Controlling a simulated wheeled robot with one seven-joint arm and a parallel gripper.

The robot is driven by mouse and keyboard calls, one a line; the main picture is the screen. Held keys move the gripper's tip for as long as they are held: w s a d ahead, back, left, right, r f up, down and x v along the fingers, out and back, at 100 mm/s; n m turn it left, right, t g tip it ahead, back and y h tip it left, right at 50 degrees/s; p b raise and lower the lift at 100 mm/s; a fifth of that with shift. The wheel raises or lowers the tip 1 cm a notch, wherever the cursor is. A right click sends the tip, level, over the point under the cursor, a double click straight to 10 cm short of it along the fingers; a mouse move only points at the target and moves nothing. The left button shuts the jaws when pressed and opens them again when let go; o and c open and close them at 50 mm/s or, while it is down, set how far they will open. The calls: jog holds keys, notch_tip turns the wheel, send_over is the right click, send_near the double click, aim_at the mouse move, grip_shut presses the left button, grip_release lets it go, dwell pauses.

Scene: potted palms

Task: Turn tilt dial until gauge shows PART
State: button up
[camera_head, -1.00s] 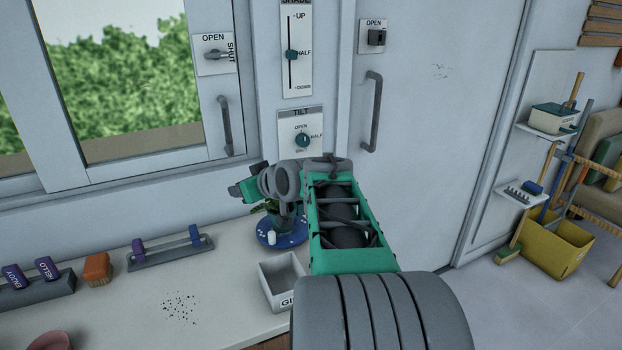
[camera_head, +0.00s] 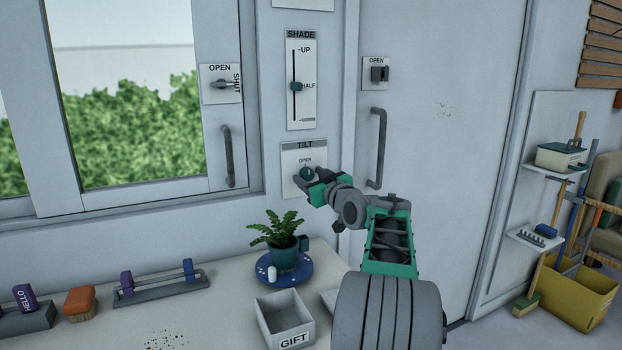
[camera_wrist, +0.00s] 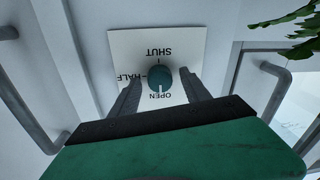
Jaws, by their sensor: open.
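The tilt dial (camera_head: 307,173) is a round teal knob on a white plate (camera_head: 290,158) labelled TILT, on the wall right of the window. In the wrist view the dial (camera_wrist: 159,78) appears upside down, with SHUT above, HALF to the left and OPEN below. Its white mark points toward OPEN. My gripper (camera_wrist: 160,92) is open, with one finger on each side of the dial; I cannot tell whether they touch it. In the head view my gripper (camera_head: 312,182) covers the plate's lower right part. No gauge reading PART is legible.
A SHADE slider (camera_head: 296,87) sits above the plate. A grey door handle (camera_head: 378,148) is close on the right, a window handle (camera_head: 227,156) on the left. Below, a potted fern (camera_head: 284,257) and a GIFT box (camera_head: 285,322) stand on the counter.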

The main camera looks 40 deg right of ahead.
grip_shut()
dwell(0.5)
jog(key=m+p, duration=0.1)
jog(key=m, duration=0.3)
jog(key=shift+r+m, duration=0.1)
jog(key=shift+m, duration=0.2)
jog(key=m+p, duration=0.2)
jog(key=m, duration=0.2)
jog(key=shift+m, duration=0.4)
jog(key=m+p, duration=0.4)
jog(key=m, duration=0.1)
jog(key=shift+m+h, duration=0.3)
jog(key=shift+h, duration=0.1)
jog(key=shift+a+m+p, duration=0.1)
jog(key=shift+m+p, duration=0.95)
jog(key=shift+m, duration=0.65)
